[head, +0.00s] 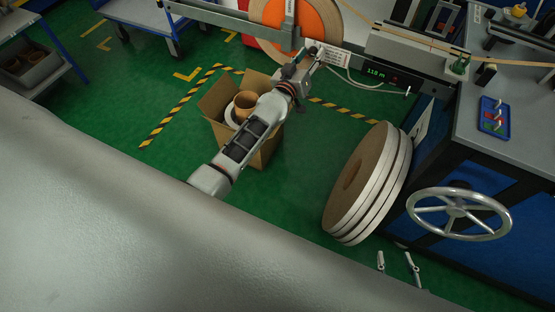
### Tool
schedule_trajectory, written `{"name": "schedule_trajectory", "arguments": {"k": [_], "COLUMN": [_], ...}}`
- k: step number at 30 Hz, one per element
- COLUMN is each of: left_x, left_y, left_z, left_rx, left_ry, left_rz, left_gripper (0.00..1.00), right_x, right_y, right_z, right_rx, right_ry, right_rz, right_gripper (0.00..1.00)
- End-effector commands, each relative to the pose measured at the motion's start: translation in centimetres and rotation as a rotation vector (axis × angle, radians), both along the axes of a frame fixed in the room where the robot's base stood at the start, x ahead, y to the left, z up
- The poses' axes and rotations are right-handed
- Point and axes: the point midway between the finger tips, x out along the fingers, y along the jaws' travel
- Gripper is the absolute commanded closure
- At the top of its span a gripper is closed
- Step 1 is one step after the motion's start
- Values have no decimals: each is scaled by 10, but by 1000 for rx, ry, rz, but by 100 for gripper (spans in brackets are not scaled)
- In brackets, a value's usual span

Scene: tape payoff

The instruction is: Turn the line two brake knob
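My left gripper (303,60) is at the end of the arm reaching up the middle. It is at the front of the grey machine beam, below the orange-and-brown tape reel (300,20) and left of the green "118 m" display (375,72). Its fingers are small and overlap the machine parts, so I cannot tell whether they are open or shut. I cannot make out which knob is the line two brake knob; it may be hidden by the gripper. My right gripper (395,258) shows two separated fingertips low in the picture, empty.
A cardboard box (211,104) with brown cores stands on the green floor behind my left arm. Large tape rolls (362,185) lean by the blue cabinet. A metal handwheel (458,213) juts out at right. A blue tray (494,118) lies on the bench top.

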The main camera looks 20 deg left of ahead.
Motion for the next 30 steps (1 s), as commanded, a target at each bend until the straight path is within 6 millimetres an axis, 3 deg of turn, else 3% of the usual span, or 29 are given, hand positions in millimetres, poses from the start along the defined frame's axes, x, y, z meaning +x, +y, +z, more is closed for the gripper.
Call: {"name": "schedule_trajectory", "arguments": {"k": [13, 18, 26, 30], "left_x": [0, -32, -79, -100], "left_y": [0, 1, 3, -2], "left_z": [-2, 4, 3, -15], "left_rx": [314, 323, 322, 337], "left_ry": [-8, -12, -11, 8], "left_rz": [1, 0, -1, -34], "left_gripper": [64, 64, 64, 64], "right_x": [-3, 6, 12, 11], "right_y": [0, 0, 0, 0], "right_z": [-7, 15, 33, 31], "right_rx": [0, 0, 0, 0], "right_ry": [9, -16, -34, -32], "right_rz": [1, 0, 0, 0], "right_gripper": [60, 60, 60, 60]}}
